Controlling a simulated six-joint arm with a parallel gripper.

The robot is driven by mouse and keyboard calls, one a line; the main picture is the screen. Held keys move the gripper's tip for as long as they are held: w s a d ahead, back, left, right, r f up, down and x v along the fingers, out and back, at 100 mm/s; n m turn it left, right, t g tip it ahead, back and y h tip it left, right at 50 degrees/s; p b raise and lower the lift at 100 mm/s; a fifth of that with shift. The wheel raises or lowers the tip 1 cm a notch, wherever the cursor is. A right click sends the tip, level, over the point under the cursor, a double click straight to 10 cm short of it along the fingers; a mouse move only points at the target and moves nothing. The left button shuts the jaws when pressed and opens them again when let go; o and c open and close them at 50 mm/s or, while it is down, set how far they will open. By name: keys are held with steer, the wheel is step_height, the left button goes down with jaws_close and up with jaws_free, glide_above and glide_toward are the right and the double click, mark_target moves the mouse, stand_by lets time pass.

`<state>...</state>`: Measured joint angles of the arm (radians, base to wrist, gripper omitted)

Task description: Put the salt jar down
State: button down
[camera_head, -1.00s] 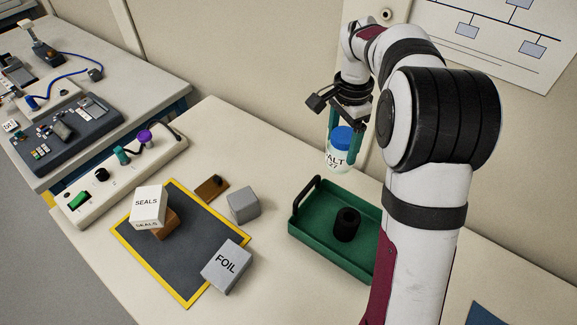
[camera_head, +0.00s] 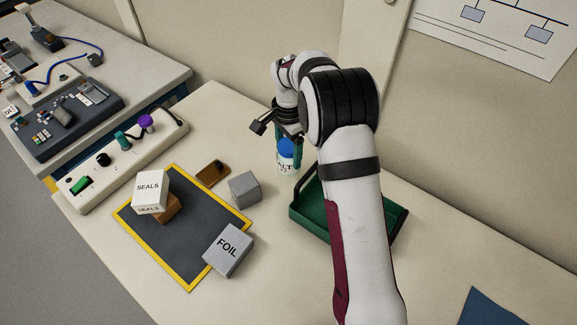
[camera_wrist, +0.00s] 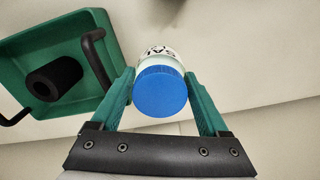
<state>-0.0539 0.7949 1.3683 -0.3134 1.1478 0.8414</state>
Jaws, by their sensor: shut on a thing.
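The salt jar (camera_head: 286,160) is a clear-white jar with a blue lid and black lettering, partly hidden by my arm and fingers in the head view. My gripper (camera_head: 287,146) is shut on it, with its green fingers on either side. In the wrist view the jar's blue lid (camera_wrist: 160,91) sits between the two fingers (camera_wrist: 160,95). The jar looks upright, behind the grey block and left of the green tray. I cannot tell whether its base touches the table.
The green tray (camera_head: 309,219) holds a black cylinder (camera_wrist: 55,79), hidden by my arm in the head view. A grey block (camera_head: 244,189), FOIL box (camera_head: 227,250), SEALS box (camera_head: 150,191) and brown piece (camera_head: 212,173) are to the left. Bare table (camera_head: 225,125) lies behind them.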

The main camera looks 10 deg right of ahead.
mark_target(288, 162)
step_height(288, 162, down, 4)
steer(key=shift+f, duration=0.25)
steer(key=shift+f, duration=0.15)
jaws_free()
step_height(288, 162, up, 12)
steer(key=shift+r, duration=0.2)
steer(key=s+r+n, duration=0.2)
steer(key=s+r, duration=0.5)
steer(key=s, duration=0.5)
steer(key=s+f+n+y, duration=0.1)
steer(key=s+n, duration=0.4)
steer(key=s, duration=1.8)
steer(key=shift+s+a+f+y, duration=0.25)
steer(key=shift+a+f+y, duration=0.15)
steer(key=shift+f, duration=0.1)
